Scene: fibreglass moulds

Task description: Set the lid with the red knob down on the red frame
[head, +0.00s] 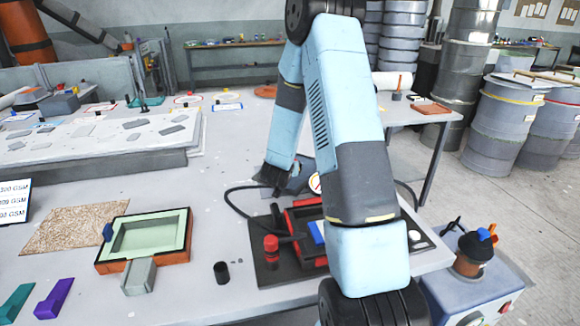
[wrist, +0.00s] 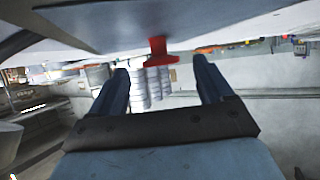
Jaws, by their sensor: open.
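My gripper (wrist: 160,82) is open in the wrist view, with nothing between its fingers. A red knob (wrist: 160,54) shows beyond the fingertips, against a broad grey surface (wrist: 120,22). I cannot tell whether that surface is the lid. In the head view the lid is not clearly seen. My gripper (head: 271,178) appears there as a dark shape past the red parts. A red frame-like structure (head: 298,225) sits on a black base plate, partly hidden by my arm.
An orange-red tray (head: 170,258) with a pale green recess stands left. A small black cup (head: 221,272), a red-capped cylinder (head: 271,248) and a grey tool with a cable (head: 300,178) are close by. Drums (head: 505,120) stand at right.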

